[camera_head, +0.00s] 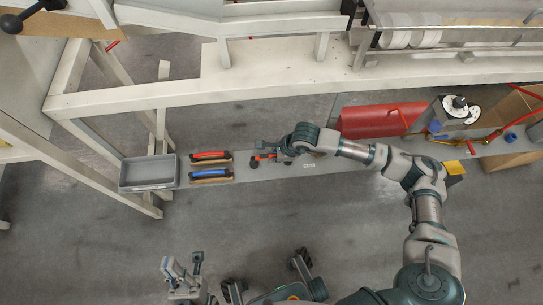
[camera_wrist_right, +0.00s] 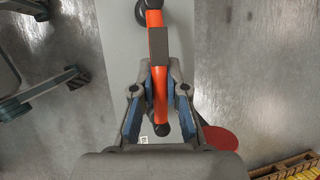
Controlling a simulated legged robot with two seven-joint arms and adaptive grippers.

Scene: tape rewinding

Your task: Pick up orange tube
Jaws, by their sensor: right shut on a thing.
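The orange tube (camera_wrist_right: 159,72) runs lengthwise through the middle of the right wrist view, with dark ends and a dark band. It also shows as a small orange-red piece in the head view (camera_head: 264,157), partly covered by my right gripper. My right gripper (camera_wrist_right: 160,80) is shut on the orange tube, one finger on each side, over the long grey shelf (camera_head: 360,161). In the head view my right gripper (camera_head: 268,150) reaches in from the right. My left gripper (camera_head: 184,262) is open and empty at the lower left, away from the shelf.
A grey tray (camera_head: 150,186) stands at the shelf's left end. Beside it lie a red-handled tool (camera_head: 210,155) and a blue-handled tool (camera_head: 210,173). A red case (camera_head: 370,121) lies at the right, near a roll device (camera_head: 457,106). White machine framing (camera_head: 180,96) crosses behind.

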